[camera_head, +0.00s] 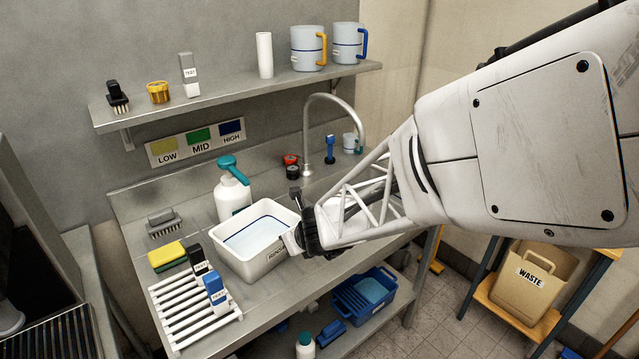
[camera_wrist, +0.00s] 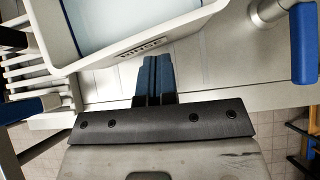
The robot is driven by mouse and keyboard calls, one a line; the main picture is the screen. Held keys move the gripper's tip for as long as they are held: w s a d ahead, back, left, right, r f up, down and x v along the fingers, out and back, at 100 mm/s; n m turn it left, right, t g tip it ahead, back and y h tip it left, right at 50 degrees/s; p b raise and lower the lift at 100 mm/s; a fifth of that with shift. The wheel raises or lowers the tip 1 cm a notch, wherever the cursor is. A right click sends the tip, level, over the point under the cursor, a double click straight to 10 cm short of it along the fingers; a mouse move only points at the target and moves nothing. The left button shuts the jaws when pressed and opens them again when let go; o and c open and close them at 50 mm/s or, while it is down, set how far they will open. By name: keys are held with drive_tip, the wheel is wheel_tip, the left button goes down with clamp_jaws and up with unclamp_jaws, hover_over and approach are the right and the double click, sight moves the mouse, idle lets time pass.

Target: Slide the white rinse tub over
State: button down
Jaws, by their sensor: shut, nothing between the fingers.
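The white rinse tub (camera_head: 232,256) stands on the metal counter with bluish water inside. It is upright, and its labelled front wall is partly covered by my gripper in the head view. In the wrist view the tub (camera_wrist: 62,42) fills the upper left, with its label facing my gripper. My gripper (camera_head: 300,236) is at the tub's right front side. In the wrist view its dark fingers (camera_wrist: 155,66) are together and empty, with their tips close to the labelled wall. I cannot tell whether they touch it.
A white slatted rack (camera_head: 190,317) with test bottles stands left of the tub. A yellow sponge (camera_head: 166,254) and a brush (camera_head: 163,222) are also left. A white pump bottle (camera_head: 232,194) stands behind it. The tap (camera_head: 307,140) rises behind right. A blue bin (camera_head: 362,294) is below.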

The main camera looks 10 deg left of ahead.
drive_tip(key=v, duration=1.1)
drive_tip(key=shift+s+d+f, duration=0.3)
drive_tip(key=shift+s+d, duration=0.05)
drive_tip(key=shift+s, duration=0.05)
drive_tip(key=shift+w, duration=0.1)
drive_tip(key=w+a+r+m+t+h, duration=0.1)
drive_tip(key=w+a+m+t+h, duration=0.3)
drive_tip(key=w+a+m, duration=0.5)
drive_tip(key=s+a+f+m+g+h, duration=0.1)
drive_tip(key=a+m+g+h, duration=0.2)
drive_tip(key=a+m+h, duration=0.3)
drive_tip(key=a+h, duration=0.1)
drive_tip(key=a, duration=0.3)
drive_tip(key=shift+a+m, duration=0.2)
drive_tip(key=shift+m, duration=0.1)
drive_tip(key=shift+f, duration=0.1)
